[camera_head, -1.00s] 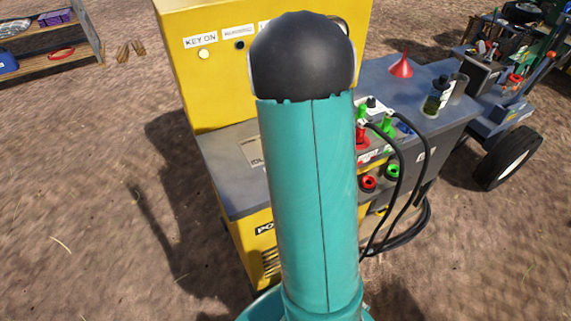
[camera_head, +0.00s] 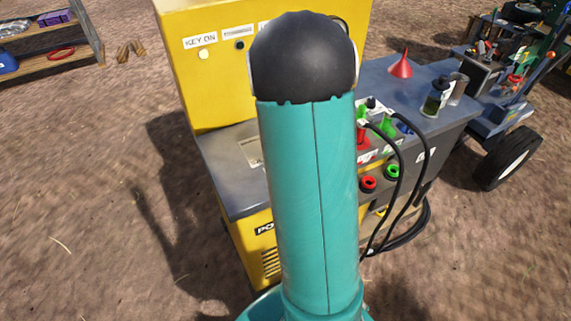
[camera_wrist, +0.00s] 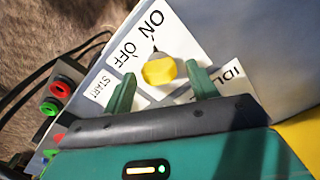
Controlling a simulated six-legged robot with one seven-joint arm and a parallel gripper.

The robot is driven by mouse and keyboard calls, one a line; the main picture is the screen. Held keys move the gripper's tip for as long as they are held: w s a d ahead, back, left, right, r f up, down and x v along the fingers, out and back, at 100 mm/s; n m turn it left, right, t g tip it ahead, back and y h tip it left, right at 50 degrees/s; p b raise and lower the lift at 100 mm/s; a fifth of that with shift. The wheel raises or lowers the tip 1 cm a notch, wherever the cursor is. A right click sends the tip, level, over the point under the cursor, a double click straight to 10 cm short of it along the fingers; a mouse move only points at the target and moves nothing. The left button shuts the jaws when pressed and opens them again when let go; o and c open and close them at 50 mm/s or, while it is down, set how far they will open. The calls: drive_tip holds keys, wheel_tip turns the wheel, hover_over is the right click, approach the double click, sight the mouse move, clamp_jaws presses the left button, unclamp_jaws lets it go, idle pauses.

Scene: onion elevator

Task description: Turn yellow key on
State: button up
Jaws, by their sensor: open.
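The yellow key (camera_wrist: 160,71) is a round yellow knob on a white label plate (camera_wrist: 180,40) in the wrist view. A dark pointer mark at its upper edge points up between the words ON and OFF; I cannot tell which one it is set to. My gripper (camera_wrist: 163,86) is open, with one green finger on the left of the knob and the other on the right. The knob shows between the fingertips; I cannot tell whether either finger touches it. In the head view my arm hides the key and my gripper.
The yellow and grey power machine (camera_head: 222,95) stands in front of me, with a KEY ON lamp (camera_head: 204,54). Black cables (camera_head: 401,180) and red and green sockets (camera_head: 368,184) are at its right side. A red funnel (camera_head: 401,66) and a bottle (camera_head: 435,100) stand on top at right.

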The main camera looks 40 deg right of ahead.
wheel_tip(320, 180, up, 13)
idle(0.3)
drive_tip(key=shift+r, duration=0.1)
idle(0.4)
drive_tip(key=s+a+r+n+t, duration=0.1)
drive_tip(key=a+r+n, duration=0.15)
drive_tip(key=a, duration=0.45)
drive_tip(key=s+a+r+n+t, duration=0.1)
drive_tip(key=a+r+n+t, duration=0.1)
drive_tip(key=a+r, duration=0.35)
drive_tip(key=s+a+n+t, duration=0.1)
drive_tip(key=s+a+n, duration=0.1)
drive_tip(key=s+a, duration=0.2)
drive_tip(key=s+a+n+t, duration=0.1)
drive_tip(key=s+a+n, duration=0.2)
drive_tip(key=a, duration=0.7)
drive_tip(key=shift+s+a+r+t, duration=0.3)
drive_tip(key=shift+s+a+r, duration=0.15)
drive_tip(key=shift+s, duration=0.45)
drive_tip(key=c, duration=0.5)
drive_tip(key=shift+d, duration=0.15)
